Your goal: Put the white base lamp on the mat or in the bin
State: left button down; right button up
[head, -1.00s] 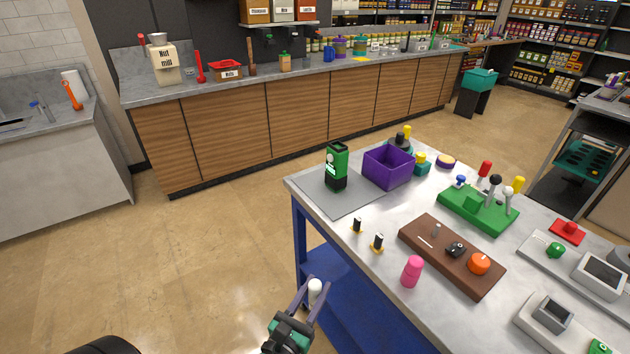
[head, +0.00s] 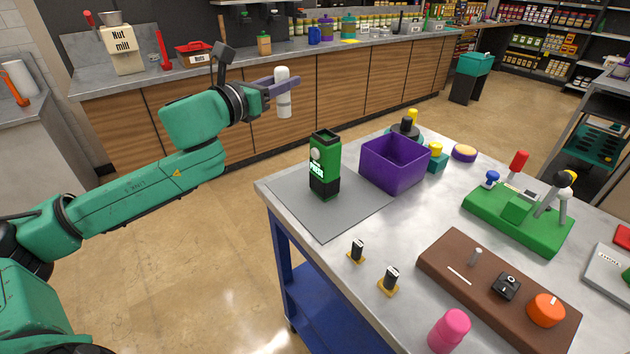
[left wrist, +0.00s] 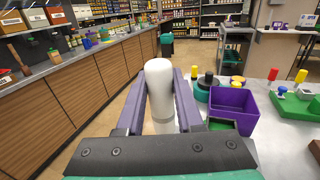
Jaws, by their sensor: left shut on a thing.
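My left gripper (head: 276,92) is shut on a white cylinder, the white base lamp (head: 283,98), and holds it upright in the air, left of and above the table. In the left wrist view the lamp (left wrist: 160,88) stands between the two purple-grey fingers. The grey mat (head: 345,218) lies on the table's near left corner, with a green and black device (head: 325,166) standing on it. The purple bin (head: 392,166) stands beside the mat's far right edge; it also shows in the left wrist view (left wrist: 233,108). My right gripper is not in view.
Two small black switches (head: 357,250) stand in front of the mat. A brown panel (head: 470,285) with knobs, a pink cylinder (head: 450,330) and a green base with levers (head: 518,215) fill the table's right part. The mat's front part is bare.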

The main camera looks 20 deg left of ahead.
aim_at(285, 116)
pick_arm(q)
notch_tip(285, 116, down, 7)
jog(key=b, duration=0.4)
jog(key=shift+s+d, duration=0.1)
jog(key=shift+f+b, duration=1.65)
jog(key=shift+f, duration=4.1)
jog(key=shift+f, duration=0.2)
jog(key=c, duration=0.5)
grip_release()
jog(key=shift+c, duration=0.2)
jog(key=shift+r, duration=0.15)
